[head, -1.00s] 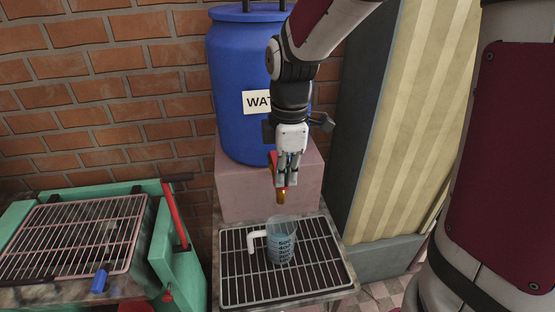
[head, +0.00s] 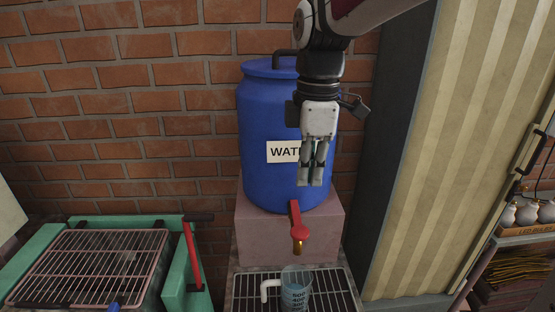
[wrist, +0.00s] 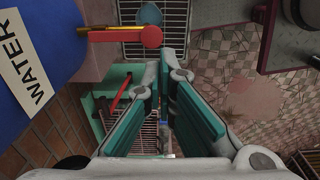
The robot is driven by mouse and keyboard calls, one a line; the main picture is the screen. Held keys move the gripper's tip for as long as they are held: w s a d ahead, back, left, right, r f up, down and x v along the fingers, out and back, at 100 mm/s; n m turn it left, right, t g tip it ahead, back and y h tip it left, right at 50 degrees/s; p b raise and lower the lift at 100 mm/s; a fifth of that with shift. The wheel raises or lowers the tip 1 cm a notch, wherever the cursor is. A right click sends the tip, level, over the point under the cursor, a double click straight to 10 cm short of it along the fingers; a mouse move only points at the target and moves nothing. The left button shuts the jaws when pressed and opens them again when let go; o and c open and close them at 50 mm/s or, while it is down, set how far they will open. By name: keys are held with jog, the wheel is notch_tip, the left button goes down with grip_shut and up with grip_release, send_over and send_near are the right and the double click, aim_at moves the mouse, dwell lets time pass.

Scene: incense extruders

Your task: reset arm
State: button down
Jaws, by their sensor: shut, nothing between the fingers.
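My gripper (head: 311,184) is shut and empty. In the head view it hangs pointing down in front of the blue water barrel (head: 256,120), above the barrel's red tap (head: 295,214). My gripper also shows in the wrist view (wrist: 170,65), apart from the tap (wrist: 150,37). A clear measuring jug (head: 296,288) with a white handle and bluish liquid stands upright on the rack (head: 338,285) below the tap.
A green-framed machine with a grille (head: 90,262) and a red lever (head: 192,255) stands at left. A tall striped panel (head: 425,160) stands at right. Shelves with white bulbs (head: 527,213) are at far right. A brick wall is behind.

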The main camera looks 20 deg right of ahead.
jog(key=shift+r, duration=0.1)
dwell(0.3)
jog(key=s+d+m+t, duration=0.1)
jog(key=s+m+t, duration=0.4)
jog(key=s+m, duration=1)
jog(key=shift+d+r+m+t, duration=0.2)
jog(key=shift+d+m+t, duration=0.1)
jog(key=shift+m, duration=0.1)
